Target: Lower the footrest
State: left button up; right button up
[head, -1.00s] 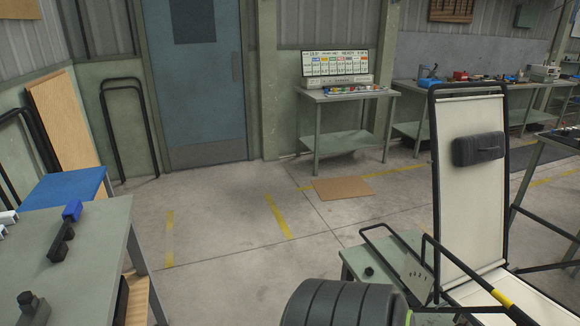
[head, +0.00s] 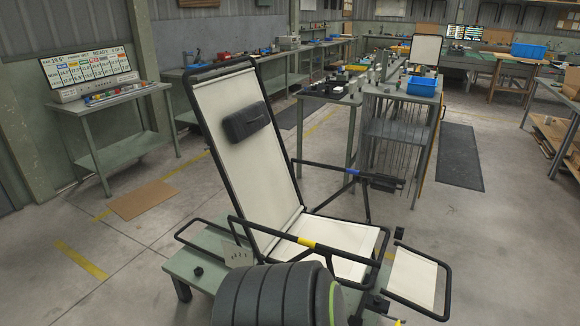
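The folding lounger stands on a low green platform in the middle of the head view. Its cream backrest (head: 225,105) leans back in a black tube frame, with a dark headrest pillow (head: 246,122) on it. The cream seat (head: 345,238) lies in front of the backrest. The footrest (head: 412,277), a cream panel in a black frame, extends out to the right of the seat, seemingly near seat level. The near armrest (head: 307,242) has a yellow band and the far one (head: 352,172) a blue band. Neither of my grippers shows.
A large dark ribbed cylinder, probably part of me, covers the lounger's near lower side. A display table (head: 120,97) stands at left and a rack with a blue bin (head: 421,86) behind the lounger. Floor right of the footrest is clear, with a dark mat (head: 458,158) beyond.

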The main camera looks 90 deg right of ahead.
aim_at(411, 284)
jog(key=j+z, duration=0.15)
jog(key=z, duration=3.6)
